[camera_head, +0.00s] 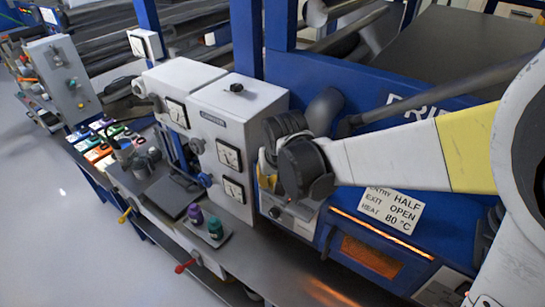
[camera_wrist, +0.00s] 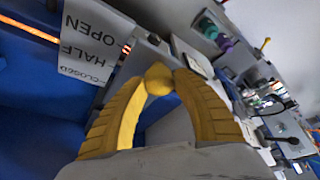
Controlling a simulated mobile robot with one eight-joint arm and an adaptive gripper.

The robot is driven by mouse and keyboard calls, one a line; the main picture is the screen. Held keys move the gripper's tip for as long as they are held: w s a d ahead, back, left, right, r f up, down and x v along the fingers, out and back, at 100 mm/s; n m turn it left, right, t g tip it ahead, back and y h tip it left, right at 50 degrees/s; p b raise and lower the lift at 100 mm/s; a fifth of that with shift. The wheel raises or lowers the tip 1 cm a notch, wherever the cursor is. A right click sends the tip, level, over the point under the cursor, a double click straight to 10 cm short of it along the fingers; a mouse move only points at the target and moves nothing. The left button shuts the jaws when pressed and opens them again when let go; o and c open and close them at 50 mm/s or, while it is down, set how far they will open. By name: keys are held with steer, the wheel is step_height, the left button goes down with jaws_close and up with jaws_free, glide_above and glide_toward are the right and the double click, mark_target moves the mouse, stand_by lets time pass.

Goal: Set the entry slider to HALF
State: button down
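A round yellow knob (camera_wrist: 158,78), apparently the entry slider's handle, sits between the tips of my gripper's yellow fingers (camera_wrist: 160,84) in the wrist view. Both fingertips seem to touch its sides. A white plate (camera_wrist: 88,42) beside it reads OPEN, HALF and CLOSED, upside down in this view. The knob's exact position against these marks cannot be told. In the head view my gripper (camera_head: 267,172) is at the front of the blue machine, and my wrist hides most of the slider. A white sign (camera_head: 391,210) on the machine reads HALF, OPEN and 80 °C.
A white cabinet with dials (camera_head: 215,138) stands just left of my gripper. Purple and green spools (camera_head: 205,223) stand on a small tray at its front. The blue machine's panel with a glowing orange window (camera_head: 371,257) lies below right of my gripper.

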steer(key=w+d, duration=0.1)
steer(key=w+d+b, duration=0.1)
steer(key=w, duration=0.1)
steer(key=shift+w+d, duration=0.1)
steer(key=shift+d, duration=0.2)
steer(key=c, duration=1.4)
jaws_free()
steer(key=shift+a, duration=0.1)
steer(key=o, duration=0.4)
steer(key=v, duration=1.2)
